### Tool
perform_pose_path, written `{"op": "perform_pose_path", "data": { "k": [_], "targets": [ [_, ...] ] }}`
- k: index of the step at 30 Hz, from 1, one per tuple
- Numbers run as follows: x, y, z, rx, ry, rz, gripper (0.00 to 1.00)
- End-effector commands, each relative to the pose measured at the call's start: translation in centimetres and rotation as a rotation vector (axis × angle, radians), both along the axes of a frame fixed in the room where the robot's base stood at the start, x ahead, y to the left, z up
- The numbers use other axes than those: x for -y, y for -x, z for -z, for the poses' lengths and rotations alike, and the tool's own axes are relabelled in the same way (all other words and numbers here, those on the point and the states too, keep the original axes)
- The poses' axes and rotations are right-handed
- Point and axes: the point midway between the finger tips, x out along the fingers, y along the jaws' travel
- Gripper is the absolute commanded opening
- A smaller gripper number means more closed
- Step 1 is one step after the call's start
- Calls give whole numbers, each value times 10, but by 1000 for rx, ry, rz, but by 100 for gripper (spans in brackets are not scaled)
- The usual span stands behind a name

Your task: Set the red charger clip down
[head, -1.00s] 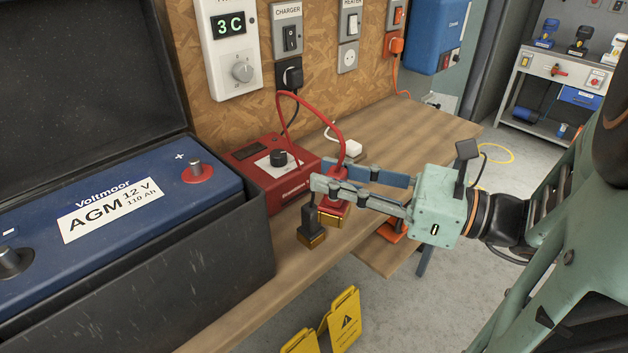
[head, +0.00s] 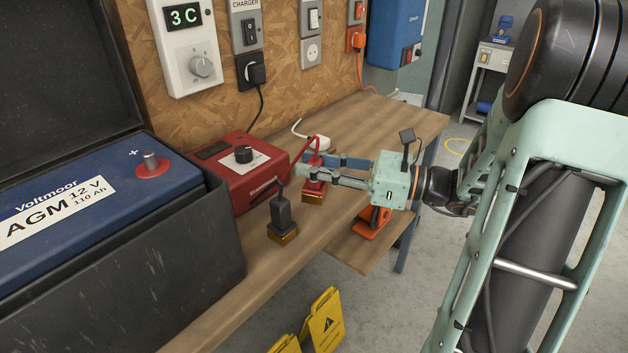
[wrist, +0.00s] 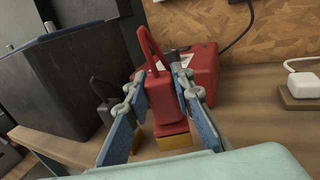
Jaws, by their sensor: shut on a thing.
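The red charger clip (head: 314,187) is upright between the two blue-padded fingers of my gripper (head: 318,170), which is shut on it. Its brass-coloured foot is close to the wooden bench top, and I cannot tell whether it touches. In the wrist view the red clip (wrist: 162,97) fills the space between the fingers (wrist: 160,84), with its red cable arching up from the top. The red charger (head: 238,172) sits on the bench just behind and to the left. The black clip (head: 282,213) stands on the bench nearer the camera.
The blue battery (head: 60,205) lies in an open dark case (head: 205,245) at the left. A white plug block (head: 317,142) lies behind the gripper. An orange tool (head: 371,224) is on a lower shelf. Yellow signs (head: 325,322) stand below the bench. The bench toward the back right is clear.

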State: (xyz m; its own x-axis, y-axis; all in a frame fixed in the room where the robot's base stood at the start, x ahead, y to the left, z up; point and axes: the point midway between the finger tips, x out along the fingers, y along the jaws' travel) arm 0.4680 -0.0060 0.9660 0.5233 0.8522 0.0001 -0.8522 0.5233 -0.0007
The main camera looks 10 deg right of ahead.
Motion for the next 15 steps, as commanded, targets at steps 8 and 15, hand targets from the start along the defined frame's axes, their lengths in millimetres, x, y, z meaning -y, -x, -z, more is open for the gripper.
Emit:
{"op": "perform_pose_path", "data": {
  "k": [8, 15],
  "targets": [
    [0, -1, 32, 1, -2, 0, 0],
    [0, -1, 33, 0, -1, 0, 0]
  ]
}}
